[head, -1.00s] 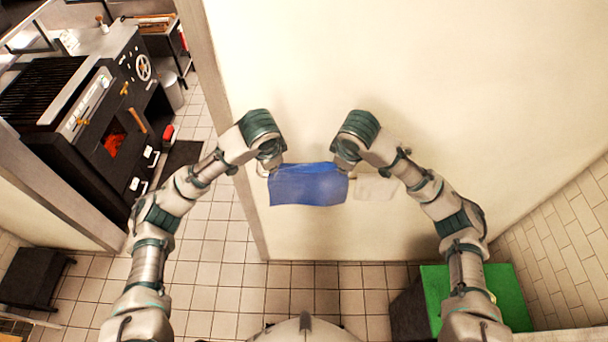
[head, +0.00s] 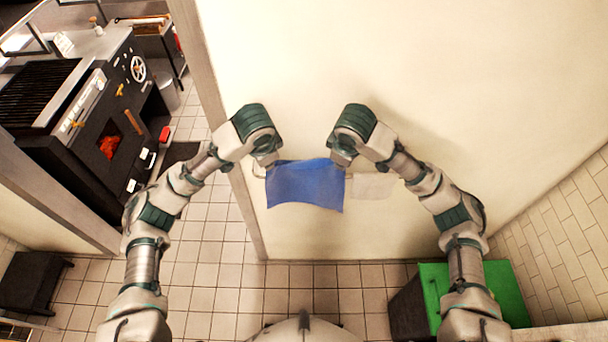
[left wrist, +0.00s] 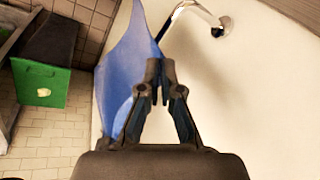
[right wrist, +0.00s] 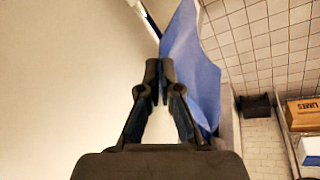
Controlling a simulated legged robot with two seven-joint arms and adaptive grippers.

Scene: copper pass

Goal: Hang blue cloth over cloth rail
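The blue cloth (head: 306,186) is spread between my two grippers in front of the cream wall, its lower part hanging free. My left gripper (head: 268,164) is at its upper left corner, and its fingers (left wrist: 154,72) look closed on the cloth's edge. My right gripper (head: 343,160) is at its upper right corner, with fingers (right wrist: 159,75) also closed at the edge. The metal cloth rail (left wrist: 178,18) is fixed to the wall close by; part of it also shows in the right wrist view (right wrist: 149,20). The cloth and grippers hide most of the rail, so I cannot tell whether they touch.
A pale cloth (head: 373,187) hangs against the wall just right of the blue one. A green-topped box (head: 478,296) stands at lower right. A black oven (head: 95,130) is at left beyond the wall's edge (head: 222,130).

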